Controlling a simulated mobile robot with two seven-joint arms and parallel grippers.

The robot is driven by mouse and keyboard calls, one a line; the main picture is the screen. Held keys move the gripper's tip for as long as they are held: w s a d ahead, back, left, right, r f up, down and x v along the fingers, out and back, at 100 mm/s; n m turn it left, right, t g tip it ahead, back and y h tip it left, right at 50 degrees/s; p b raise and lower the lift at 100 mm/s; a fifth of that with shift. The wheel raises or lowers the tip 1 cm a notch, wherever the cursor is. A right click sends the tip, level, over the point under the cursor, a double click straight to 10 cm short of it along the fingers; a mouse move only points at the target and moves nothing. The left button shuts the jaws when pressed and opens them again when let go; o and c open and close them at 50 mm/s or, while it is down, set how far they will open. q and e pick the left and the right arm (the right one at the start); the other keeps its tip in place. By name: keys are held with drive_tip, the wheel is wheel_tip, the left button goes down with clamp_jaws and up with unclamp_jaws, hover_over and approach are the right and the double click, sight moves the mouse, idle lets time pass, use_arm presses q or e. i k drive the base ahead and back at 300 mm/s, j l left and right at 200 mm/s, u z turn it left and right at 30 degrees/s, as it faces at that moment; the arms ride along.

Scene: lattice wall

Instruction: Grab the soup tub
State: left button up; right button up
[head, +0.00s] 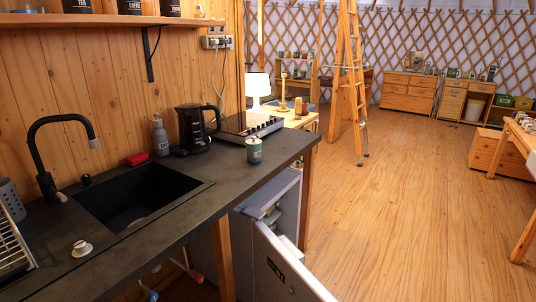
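A small teal tub or can (254,152) with a pale label stands upright near the front edge of the dark counter. I cannot read its label, so I cannot tell whether it is the soup tub. A small fridge under the counter (253,206) has its white door (280,268) standing open. Some items show dimly inside the fridge, too small and shaded to identify. Neither of my grippers is in view.
The dark counter (178,222) holds a black sink (135,195), a faucet (42,150), a black kettle (193,128), a soap bottle (159,136), a red sponge (137,159) and a hob (250,124). A wooden stepladder (350,80) stands behind. The wooden floor (400,215) at right is clear.

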sight(253, 149)
drive_tip(key=i+l+z, duration=0.2)
drive_tip(key=l, duration=0.2)
drive_tip(key=l+z, duration=0.2)
drive_tip(key=l, duration=0.15)
drive_tip(key=i+l+z, duration=0.2)
drive_tip(key=l, duration=0.15)
drive_tip(key=i+l+z, duration=0.2)
drive_tip(key=i+l, duration=0.2)
drive_tip(key=i+l+z, duration=0.2)
drive_tip(key=i+l, duration=0.15)
drive_tip(key=i, duration=0.15)
drive_tip(key=i+l+z, duration=0.2)
drive_tip(key=i, duration=0.25)
drive_tip(key=i+u, duration=0.35)
drive_tip(key=i+l+u, duration=0.1)
drive_tip(key=i+u, duration=0.3)
drive_tip(key=i, duration=0.2)
drive_tip(key=i+l+u, duration=0.35)
drive_tip(key=i+j+u, duration=0.2)
drive_tip(key=u, duration=0.25)
drive_tip(key=i+u, duration=1.1)
drive_tip(key=u, duration=0.15)
